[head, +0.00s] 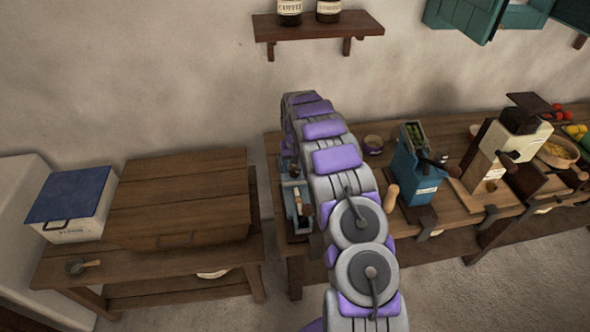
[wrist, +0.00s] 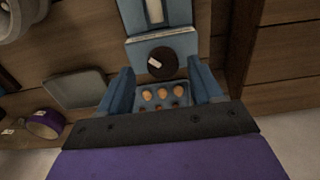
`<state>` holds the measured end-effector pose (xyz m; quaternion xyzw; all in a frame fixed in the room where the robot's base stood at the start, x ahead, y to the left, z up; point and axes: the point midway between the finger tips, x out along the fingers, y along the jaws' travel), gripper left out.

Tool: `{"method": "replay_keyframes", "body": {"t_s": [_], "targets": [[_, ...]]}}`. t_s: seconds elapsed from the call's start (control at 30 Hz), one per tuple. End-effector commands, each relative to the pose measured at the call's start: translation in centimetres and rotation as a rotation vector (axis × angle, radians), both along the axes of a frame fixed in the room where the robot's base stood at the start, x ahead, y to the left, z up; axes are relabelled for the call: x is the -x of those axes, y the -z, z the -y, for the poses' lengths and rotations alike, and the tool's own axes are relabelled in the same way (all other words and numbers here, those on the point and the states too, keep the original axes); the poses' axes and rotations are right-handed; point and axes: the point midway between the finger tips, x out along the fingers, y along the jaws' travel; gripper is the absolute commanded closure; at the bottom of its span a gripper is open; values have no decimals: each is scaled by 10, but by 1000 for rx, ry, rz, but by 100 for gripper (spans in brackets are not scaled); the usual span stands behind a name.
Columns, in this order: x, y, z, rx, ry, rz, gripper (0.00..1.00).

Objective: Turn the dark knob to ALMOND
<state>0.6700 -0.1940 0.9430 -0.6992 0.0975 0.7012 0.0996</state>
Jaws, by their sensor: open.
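The dark round knob (wrist: 162,64) is on the front of a blue machine (wrist: 164,17) in the wrist view. A short white mark on it lies left of its middle, slanted. No label around it can be read, so I cannot tell its setting. Below the knob is a blue tray (wrist: 160,108) with several brown, nut-like pieces. My gripper (wrist: 163,76) is open, its two blue fingers left and right of the knob; I cannot tell whether either touches it. In the head view, my arm hides the gripper and part of a blue machine (head: 294,192).
In the head view, a blue grinder (head: 416,172) and a cream and wooden mill (head: 500,150) stand right of my arm. A low wooden table with a large chest (head: 185,195) and blue-lidded box (head: 75,202) is left. In the wrist view, a purple bowl (wrist: 43,123) lies left.

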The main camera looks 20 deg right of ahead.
Motion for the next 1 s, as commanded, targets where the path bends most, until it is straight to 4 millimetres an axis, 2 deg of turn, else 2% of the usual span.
{"method": "replay_keyframes", "body": {"t_s": [0.2, 0.5, 1.0], "targets": [[0, 16, -1, 0, 0, 0, 35], [0, 17, 0, -1, 0, 1, 36], [0, 16, 1, -1, 1, 1, 84]]}}
